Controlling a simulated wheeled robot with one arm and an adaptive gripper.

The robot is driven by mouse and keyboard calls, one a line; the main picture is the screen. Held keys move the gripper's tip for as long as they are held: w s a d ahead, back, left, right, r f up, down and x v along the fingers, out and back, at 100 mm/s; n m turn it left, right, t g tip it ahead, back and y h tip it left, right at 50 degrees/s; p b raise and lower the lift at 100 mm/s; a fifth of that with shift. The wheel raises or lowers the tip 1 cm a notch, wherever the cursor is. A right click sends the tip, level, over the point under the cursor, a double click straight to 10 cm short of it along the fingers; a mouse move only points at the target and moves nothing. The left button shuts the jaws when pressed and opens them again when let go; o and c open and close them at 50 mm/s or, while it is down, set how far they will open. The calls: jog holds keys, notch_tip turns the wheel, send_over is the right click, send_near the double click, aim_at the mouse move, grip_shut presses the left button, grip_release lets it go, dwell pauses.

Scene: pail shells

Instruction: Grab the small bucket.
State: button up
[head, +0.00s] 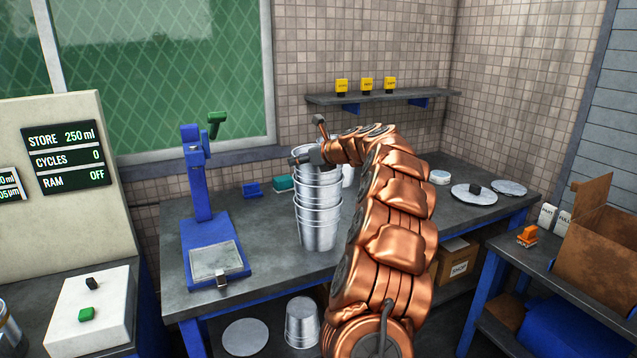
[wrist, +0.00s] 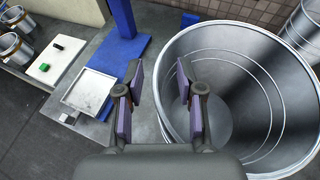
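A stack of nested shiny metal buckets (head: 318,222) stands on the grey workbench. The top bucket shows in the wrist view (wrist: 255,85) as a wide open mouth with a smooth ringed inside; it looks empty. My gripper (wrist: 160,78) is open at the left side of this bucket's rim. Its left finger is outside the rim and its right finger is over the inside, with a gap between them. In the head view my gripper (head: 306,156) is at the stack's top, partly hidden by my arm. I cannot tell whether the fingers touch the rim.
A blue press stand (head: 205,215) with a square plate stands left of the stack. Another metal bucket (wrist: 305,35) is close on the right. A bucket (head: 301,322) sits below the bench. A shelf (head: 385,96) with yellow blocks is on the back wall.

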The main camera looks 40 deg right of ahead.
grip_shut()
dwell(0.8)
